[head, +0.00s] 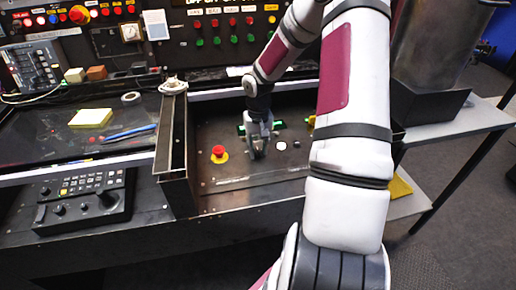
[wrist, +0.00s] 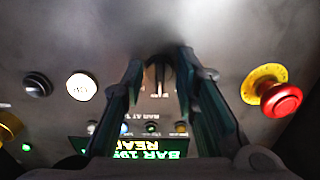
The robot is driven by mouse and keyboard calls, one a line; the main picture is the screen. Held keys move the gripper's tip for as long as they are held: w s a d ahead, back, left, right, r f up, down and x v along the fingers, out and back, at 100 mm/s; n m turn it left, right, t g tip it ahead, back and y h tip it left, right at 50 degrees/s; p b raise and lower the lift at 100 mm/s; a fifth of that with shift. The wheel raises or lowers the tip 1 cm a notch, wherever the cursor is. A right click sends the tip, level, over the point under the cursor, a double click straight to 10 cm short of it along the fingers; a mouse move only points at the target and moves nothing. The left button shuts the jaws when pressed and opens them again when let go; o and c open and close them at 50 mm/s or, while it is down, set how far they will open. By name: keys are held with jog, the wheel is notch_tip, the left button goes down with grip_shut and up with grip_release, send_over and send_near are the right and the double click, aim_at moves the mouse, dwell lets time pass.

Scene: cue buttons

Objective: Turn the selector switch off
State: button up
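The selector switch (wrist: 157,72) is a dark knob on the grey metal panel, in the upper middle of the wrist view, with a small label below it. My gripper (wrist: 160,66) is open, with one finger on each side of the switch. I cannot tell whether either finger touches it. In the head view my gripper (head: 257,152) is low over the panel and hides the switch.
A red mushroom button (wrist: 281,100) on a yellow ring is right of the fingers. A white button (wrist: 81,87) and a black button (wrist: 37,85) are left. A green-text display (wrist: 150,148) lies below. Raised walls (head: 176,150) border the panel.

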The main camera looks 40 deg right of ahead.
grip_shut()
jog(key=shift+r, duration=0.1)
jog(key=n+p, duration=0.4)
jog(key=shift+d+r, duration=0.1)
jog(key=shift+d, duration=0.05)
jog(key=shift+d+n+p, duration=0.1)
jog(key=shift+n+p, duration=1.2)
jog(key=shift+n, duration=1.2)
grip_release()
